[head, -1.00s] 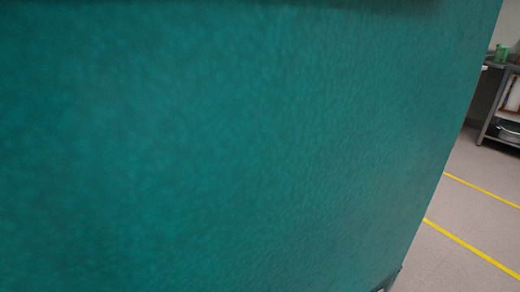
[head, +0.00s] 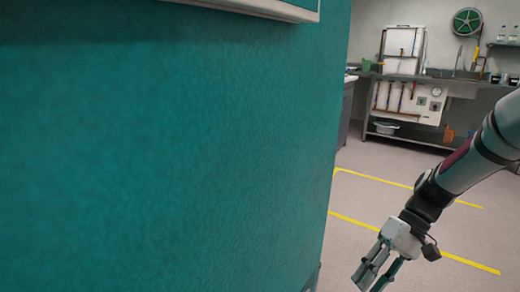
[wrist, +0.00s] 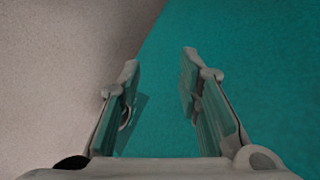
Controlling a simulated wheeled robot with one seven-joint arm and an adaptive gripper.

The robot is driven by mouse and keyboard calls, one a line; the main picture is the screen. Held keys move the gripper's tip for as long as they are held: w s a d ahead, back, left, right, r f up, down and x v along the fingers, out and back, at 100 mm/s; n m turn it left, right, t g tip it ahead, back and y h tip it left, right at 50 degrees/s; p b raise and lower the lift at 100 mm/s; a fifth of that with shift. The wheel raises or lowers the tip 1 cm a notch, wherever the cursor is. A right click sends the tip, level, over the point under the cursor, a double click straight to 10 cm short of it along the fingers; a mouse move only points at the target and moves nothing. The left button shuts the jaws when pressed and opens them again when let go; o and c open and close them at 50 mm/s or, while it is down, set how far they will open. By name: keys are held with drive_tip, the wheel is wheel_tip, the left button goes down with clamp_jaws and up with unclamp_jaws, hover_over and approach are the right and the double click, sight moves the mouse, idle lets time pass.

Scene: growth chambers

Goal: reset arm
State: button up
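My gripper (head: 372,278) shows at the lower right of the head view, at the end of my arm, which reaches in from the right edge. It points down and to the left, over the floor beside a large teal panel (head: 190,150). In the wrist view my gripper (wrist: 160,65) has its two fingers spread wide apart with nothing between them. The teal panel (wrist: 240,60) fills the right of that view beyond the fingers. I cannot tell the exact gap between the fingertips and the panel.
The teal panel takes up the left and middle of the head view. Pale floor (head: 365,205) with yellow lines (head: 385,180) lies open to its right.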

drive_tip(key=s+a+r+h, duration=0.3)
drive_tip(key=s+r, duration=0.3)
drive_tip(key=r, duration=0.3)
drive_tip(key=s+a+r+m+t+h, duration=0.1)
drive_tip(key=s+r+t+h, duration=0.15)
drive_tip(key=s, duration=0.75)
drive_tip(key=s+a+r+t+h, duration=0.1)
drive_tip(key=s+r+t+h, duration=0.15)
drive_tip(key=s, duration=0.75)
wheel_tip(320, 180, up, 34)
drive_tip(key=t+p, duration=0.3)
drive_tip(key=p, duration=2.8)
drive_tip(key=shift+d+r+y+p, duration=0.2)
drive_tip(key=shift+y+p, duration=0.2)
drive_tip(key=shift+w+a, duration=0.1)
